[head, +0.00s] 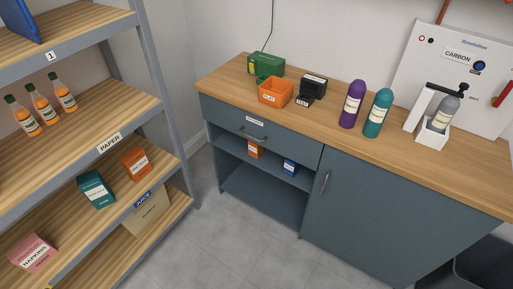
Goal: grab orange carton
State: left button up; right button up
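A small orange carton (136,163) with a pale label stands on a wooden shelf of the rack at the left. It is to the right of a teal carton (96,189). A second small orange carton (255,150) stands inside the open shelf of the blue-grey cabinet, left of a blue carton (290,167). The label text on both orange cartons is too small to read. Neither of my grippers shows in the head view.
The metal rack (172,100) also holds several bottles, a pink napkin box (33,253) and a juice box (147,211). The cabinet's wooden top (328,113) carries an orange bin (275,93), purple and teal bottles and a white stand. Grey floor (215,245) between rack and cabinet is clear.

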aim_at(255, 150)
jog(key=i+j, duration=0.65)
jog(key=i, duration=0.1)
